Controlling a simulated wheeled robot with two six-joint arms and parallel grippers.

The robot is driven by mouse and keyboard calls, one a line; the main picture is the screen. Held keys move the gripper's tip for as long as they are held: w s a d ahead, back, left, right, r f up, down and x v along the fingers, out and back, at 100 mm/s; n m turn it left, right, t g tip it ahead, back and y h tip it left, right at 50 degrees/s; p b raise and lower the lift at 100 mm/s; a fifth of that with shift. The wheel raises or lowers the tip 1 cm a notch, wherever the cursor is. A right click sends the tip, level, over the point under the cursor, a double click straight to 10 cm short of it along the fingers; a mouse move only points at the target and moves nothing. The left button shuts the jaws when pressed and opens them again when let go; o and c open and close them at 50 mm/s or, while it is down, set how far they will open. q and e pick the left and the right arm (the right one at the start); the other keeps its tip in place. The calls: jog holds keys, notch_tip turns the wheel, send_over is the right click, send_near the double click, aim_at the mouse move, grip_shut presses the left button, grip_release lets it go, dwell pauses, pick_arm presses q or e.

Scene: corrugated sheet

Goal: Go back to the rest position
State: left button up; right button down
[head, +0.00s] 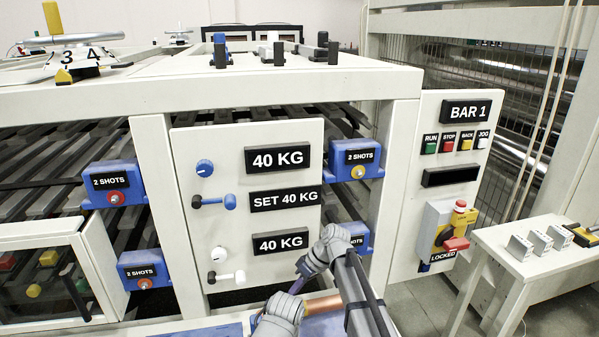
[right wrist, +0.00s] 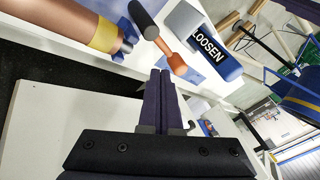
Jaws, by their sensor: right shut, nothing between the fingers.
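My right gripper (right wrist: 161,78) shows in the right wrist view with its two dark fingers together and nothing between them. Its fingertips point at a white surface and are apart from the things above them in the picture. In the head view my right arm rises at the bottom centre and bends in front of the white panel (head: 183,262); its fingertips cannot be made out there. My left gripper is in neither view.
In the head view, the BAR 1 panel (head: 405,245) and a white side table (head: 490,238) stand right.

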jog(key=s+d+f+m+t+h, duration=0.1)
jog(key=s+d+f+m+h, duration=0.15)
jog(key=s+d+m, duration=0.45)
jog(key=s+d+f+m+t+h, duration=0.1)
jog(key=s+d+m+h, duration=0.25)
jog(key=s+d, duration=0.7)
pick_arm(q)
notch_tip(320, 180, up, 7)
jog(key=p, duration=0.7)
pick_arm(e)
jog(key=s+a+r+n+g+h, duration=0.1)
jog(key=s+a+r+n, duration=0.2)
jog(key=a+r, duration=0.4)
jog(key=shift+s+a+r+n, duration=0.15)
jog(key=shift+s+a+n, duration=0.1)
jog(key=shift+a+n, duration=0.3)
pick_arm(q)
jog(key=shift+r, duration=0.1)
pick_arm(e)
jog(key=shift+h, duration=0.3)
